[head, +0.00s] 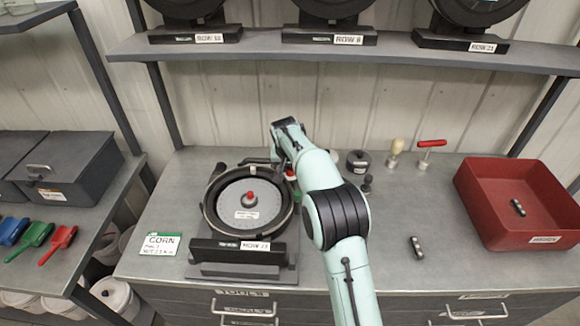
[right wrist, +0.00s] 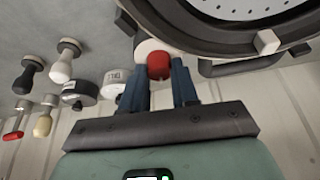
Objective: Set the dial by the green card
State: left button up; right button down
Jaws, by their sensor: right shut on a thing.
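The green-and-white card (head: 159,244) headed CORN lies on the bench left of the seed meter; its smaller print is hard to read. The meter (head: 205,196) has a black round housing, a grey disc (head: 262,196) with a red centre knob, and a ROW label in front. In the right wrist view, a red knob (right wrist: 158,65) on a pale round base (right wrist: 146,47) sits beside the housing's rim. My right gripper (right wrist: 160,86) is shut on this red knob. In the head view my arm hides most of that spot. My left gripper is out of view.
A red tray (head: 487,224) at the right holds a small metal piece (head: 518,208); another (head: 416,246) lies on the bench. A black weight (head: 357,162), a wooden-handled tool (head: 396,149) and a red-handled tool (head: 431,145) stand at the back. A shelf (head: 270,52) runs above.

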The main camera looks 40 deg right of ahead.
jog(key=c, duration=0.8)
grip_release()
jog(key=shift+c, duration=0.2)
jog(key=shift+a, duration=0.1)
